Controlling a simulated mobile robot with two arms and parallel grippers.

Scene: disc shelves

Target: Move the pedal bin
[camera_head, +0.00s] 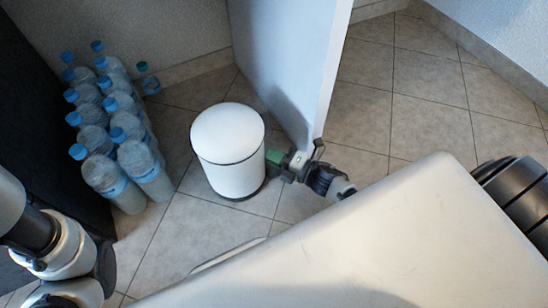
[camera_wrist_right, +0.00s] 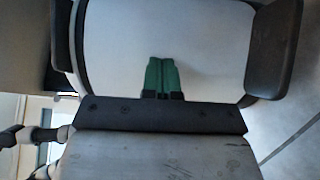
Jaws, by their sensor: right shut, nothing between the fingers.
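The pedal bin (camera_head: 229,150) is a white upright cylinder with a white domed lid and a dark base ring. It stands on the tiled floor near the middle of the head view. My right gripper (camera_head: 274,157), with green fingertips, is low at the bin's right side. Its fingers (camera_wrist_right: 161,78) are together and empty in the right wrist view, in front of a broad pale surface that is probably the bin. I cannot tell whether the tips touch the bin. My left arm shows at the lower left, but its gripper is out of view.
Several water bottles (camera_head: 112,135) with blue caps stand left of the bin. A pale upright panel (camera_head: 288,65) rises right behind the bin, its edge close to my right arm. Tiled floor (camera_head: 400,85) is clear beyond the panel and in front of the bin.

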